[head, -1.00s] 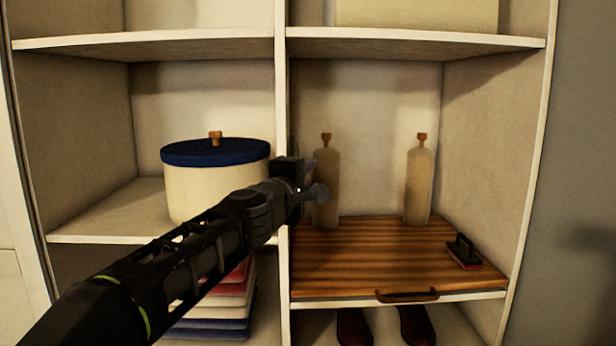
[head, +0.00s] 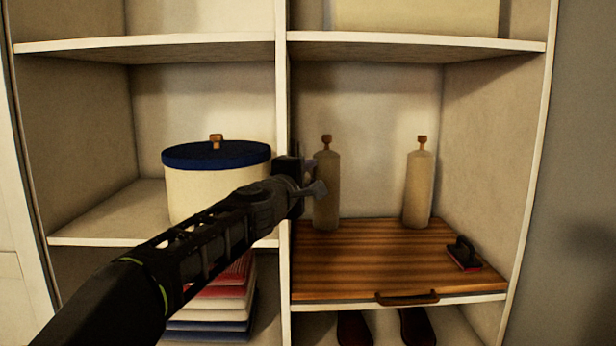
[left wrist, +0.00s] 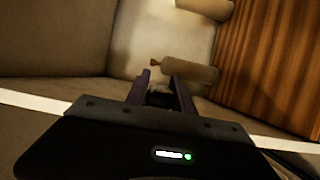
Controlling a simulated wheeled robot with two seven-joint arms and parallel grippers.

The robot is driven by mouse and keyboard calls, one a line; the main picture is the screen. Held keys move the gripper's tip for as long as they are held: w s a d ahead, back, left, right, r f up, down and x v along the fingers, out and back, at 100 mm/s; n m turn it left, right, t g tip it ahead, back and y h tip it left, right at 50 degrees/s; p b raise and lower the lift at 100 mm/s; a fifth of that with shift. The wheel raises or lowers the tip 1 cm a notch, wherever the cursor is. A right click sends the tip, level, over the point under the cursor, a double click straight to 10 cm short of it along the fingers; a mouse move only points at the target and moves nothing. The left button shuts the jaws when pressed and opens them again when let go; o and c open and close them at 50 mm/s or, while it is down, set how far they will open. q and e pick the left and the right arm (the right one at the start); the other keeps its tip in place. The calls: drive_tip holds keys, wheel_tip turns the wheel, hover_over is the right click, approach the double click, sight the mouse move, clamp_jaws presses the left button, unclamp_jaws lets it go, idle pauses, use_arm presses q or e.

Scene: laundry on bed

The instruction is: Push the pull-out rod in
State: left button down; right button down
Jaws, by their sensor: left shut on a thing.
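My left gripper (head: 314,184) reaches in from the left, in front of the upright divider between the two shelf columns. In the left wrist view its two purplish fingers (left wrist: 160,88) are close together around a small dark thing (left wrist: 160,98). I cannot tell clearly whether this is the end of the pull-out rod; no full rod shows in either view. In the head view, my gripper hides what lies directly behind it. My right gripper is not in view.
Right of the divider (head: 282,110) is a striped wooden board (head: 380,262) with a front handle (head: 407,298). Two beige bottles (head: 326,190) (head: 418,190) and a dark brush (head: 463,254) stand on it. A blue-lidded container (head: 215,185) stands left, above folded cloths (head: 215,310).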

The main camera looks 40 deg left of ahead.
use_arm(q)
drive_tip(key=shift+a, duration=0.1)
drive_tip(key=c, duration=1.6)
unclamp_jaws()
drive_tip(key=o, duration=0.5)
drive_tip(key=shift+w, duration=0.15)
drive_tip(key=shift+b+v, duration=0.35)
drive_tip(key=shift+v, duration=3.6)
